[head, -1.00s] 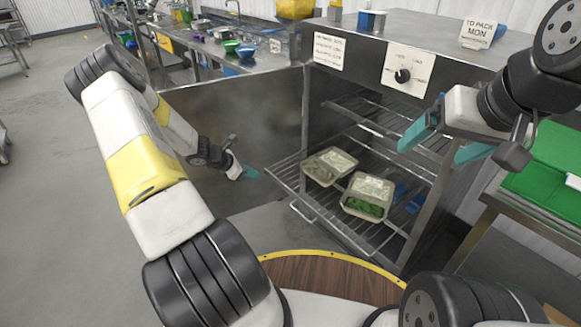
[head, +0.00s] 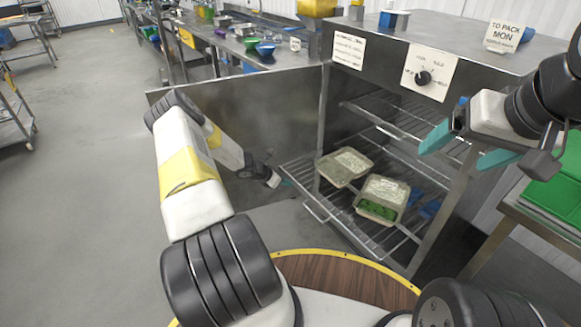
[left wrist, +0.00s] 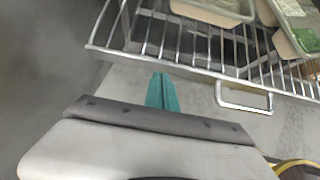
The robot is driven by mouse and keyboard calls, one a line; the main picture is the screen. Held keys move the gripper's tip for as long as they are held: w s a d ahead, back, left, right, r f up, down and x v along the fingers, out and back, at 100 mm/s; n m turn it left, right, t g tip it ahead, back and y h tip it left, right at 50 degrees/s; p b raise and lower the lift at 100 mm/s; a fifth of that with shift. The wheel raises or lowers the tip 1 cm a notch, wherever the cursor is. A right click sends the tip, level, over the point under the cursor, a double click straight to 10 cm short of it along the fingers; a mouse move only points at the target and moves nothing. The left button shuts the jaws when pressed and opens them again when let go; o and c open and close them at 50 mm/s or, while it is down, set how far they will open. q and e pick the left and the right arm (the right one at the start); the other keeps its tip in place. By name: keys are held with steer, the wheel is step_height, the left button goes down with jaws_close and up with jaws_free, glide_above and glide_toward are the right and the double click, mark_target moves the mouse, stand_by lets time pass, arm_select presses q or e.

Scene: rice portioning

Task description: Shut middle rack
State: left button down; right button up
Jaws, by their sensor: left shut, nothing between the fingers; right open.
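The middle rack (head: 327,221) is a wire shelf pulled out of the steel cabinet, with a loop handle (head: 316,210) on its front edge. It carries two trays, one with greyish contents (head: 345,165) and one with green contents (head: 382,198). My left gripper (head: 288,183) is shut and empty, just by the rack's front edge near its left corner. In the left wrist view its teal fingertips (left wrist: 161,92) lie just below the front bar, left of the handle (left wrist: 243,98); I cannot tell if they touch. My right gripper (head: 465,150) is open and empty in front of the cabinet's right side.
The cabinet door (head: 235,130) stands open to the left, behind my left arm. Another wire shelf (head: 405,120) sits inside above the middle rack. A green tray (head: 560,170) lies on a stand at the right.

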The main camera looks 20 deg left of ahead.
arm_select(q)
steer(key=shift+w+d, duration=0.4)
steer(key=shift+w, duration=0.1)
